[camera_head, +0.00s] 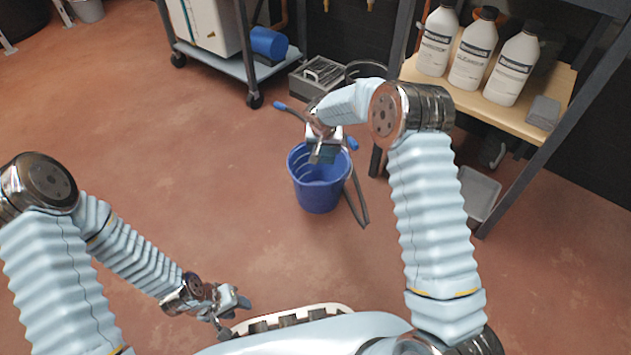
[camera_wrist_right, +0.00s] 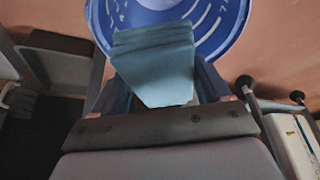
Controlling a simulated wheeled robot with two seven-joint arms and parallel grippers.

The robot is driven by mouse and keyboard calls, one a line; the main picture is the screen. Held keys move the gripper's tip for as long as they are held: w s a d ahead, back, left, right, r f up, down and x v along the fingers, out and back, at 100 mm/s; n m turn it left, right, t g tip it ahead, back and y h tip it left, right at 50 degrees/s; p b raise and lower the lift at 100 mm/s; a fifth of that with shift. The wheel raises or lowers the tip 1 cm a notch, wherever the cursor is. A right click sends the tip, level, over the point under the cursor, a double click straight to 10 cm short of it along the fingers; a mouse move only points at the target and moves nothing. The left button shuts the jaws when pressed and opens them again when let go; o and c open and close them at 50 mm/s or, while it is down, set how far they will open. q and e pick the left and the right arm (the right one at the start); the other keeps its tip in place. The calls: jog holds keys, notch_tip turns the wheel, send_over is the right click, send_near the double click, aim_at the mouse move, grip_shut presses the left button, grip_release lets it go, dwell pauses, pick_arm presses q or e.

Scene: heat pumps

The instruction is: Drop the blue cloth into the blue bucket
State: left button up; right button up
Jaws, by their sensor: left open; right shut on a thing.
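The blue bucket (camera_head: 318,192) stands upright on the floor in the middle of the head view. Its rim and inside also show at the top of the right wrist view (camera_wrist_right: 234,22). My right gripper (camera_head: 325,148) is above the bucket opening and points down. It is shut on the blue cloth (camera_wrist_right: 155,68), a folded teal-blue piece that shows against the bucket's inside in the wrist view. In the head view the gripper mostly hides the cloth. My left gripper (camera_head: 238,302) is open and empty, low at the left, far from the bucket.
A shelf (camera_head: 520,118) with white bottles (camera_head: 472,52) stands at the right. A wheeled cart (camera_head: 215,62) and a grey toolbox (camera_head: 318,74) are behind. The floor at the left is clear.

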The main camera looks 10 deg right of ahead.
jog(key=o, duration=1)
jog(key=p+v, duration=0.2)
jog(key=v, duration=1.2)
